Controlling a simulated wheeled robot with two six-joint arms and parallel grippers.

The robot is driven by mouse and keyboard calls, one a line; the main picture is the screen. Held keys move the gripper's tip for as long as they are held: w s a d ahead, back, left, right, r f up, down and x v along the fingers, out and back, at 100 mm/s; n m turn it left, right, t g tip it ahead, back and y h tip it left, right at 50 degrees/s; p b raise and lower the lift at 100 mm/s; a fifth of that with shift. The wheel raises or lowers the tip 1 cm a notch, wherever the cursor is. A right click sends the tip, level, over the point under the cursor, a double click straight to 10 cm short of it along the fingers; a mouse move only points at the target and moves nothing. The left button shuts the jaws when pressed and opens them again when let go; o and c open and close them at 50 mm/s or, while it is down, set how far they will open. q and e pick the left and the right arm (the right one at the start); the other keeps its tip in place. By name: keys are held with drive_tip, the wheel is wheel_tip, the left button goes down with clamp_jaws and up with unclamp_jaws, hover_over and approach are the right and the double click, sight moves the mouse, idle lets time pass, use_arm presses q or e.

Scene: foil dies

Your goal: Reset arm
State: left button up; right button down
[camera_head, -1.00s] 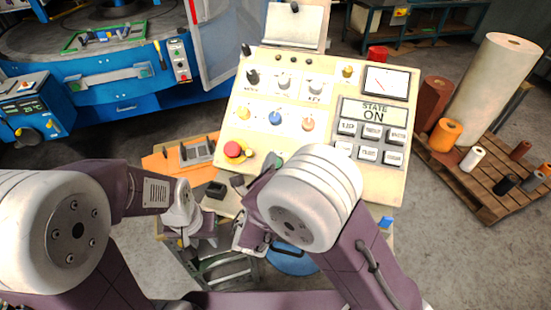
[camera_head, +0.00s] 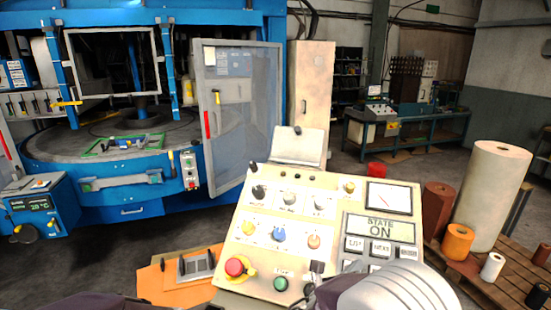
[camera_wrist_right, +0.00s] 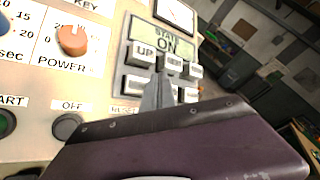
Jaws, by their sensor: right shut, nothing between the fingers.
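The beige control panel (camera_head: 333,182) stands in front of me, tilted, with a display (camera_head: 378,227) reading STATE ON. It carries a red mushroom button (camera_head: 235,267), a green button (camera_head: 281,283) and several knobs and grey keys. In the right wrist view the gripper (camera_wrist_right: 160,86) is shut and empty, in front of the grey keys below the display (camera_wrist_right: 163,42). The OFF button (camera_wrist_right: 67,127) and POWER knob (camera_wrist_right: 72,40) lie left of it. Contact cannot be told. My left gripper is out of view.
A blue machine (camera_head: 110,188) with an open clear door (camera_head: 238,120) stands at the back left. An orange board (camera_head: 160,286) lies left of the panel. Rolls, including a large cream one (camera_head: 494,190), stand on a pallet (camera_head: 470,278) at the right.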

drive_tip(key=s+d+f+m+g, duration=0.4)
drive_tip(key=s+d+m+g, duration=0.2)
drive_tip(key=s+m, duration=0.25)
drive_tip(key=s+d+f+m+g, duration=0.45)
drive_tip(key=s+d+m, duration=0.25)
drive_tip(key=s, duration=0.2)
drive_tip(key=a+f+m+y, duration=0.2)
drive_tip(key=a+m+y, duration=0.3)
drive_tip(key=m, duration=0.5)
drive_tip(key=s+a+f+m+y, duration=0.1)
drive_tip(key=a+f+m+y, duration=0.2)
drive_tip(key=a+m, duration=0.7)
drive_tip(key=shift+s+f+m+y, duration=0.3)
drive_tip(key=shift+m+y, duration=0.45)
drive_tip(key=shift+y, duration=0.25)
drive_tip(key=shift+a+g, duration=0.1)
drive_tip(key=shift+g, duration=0.15)
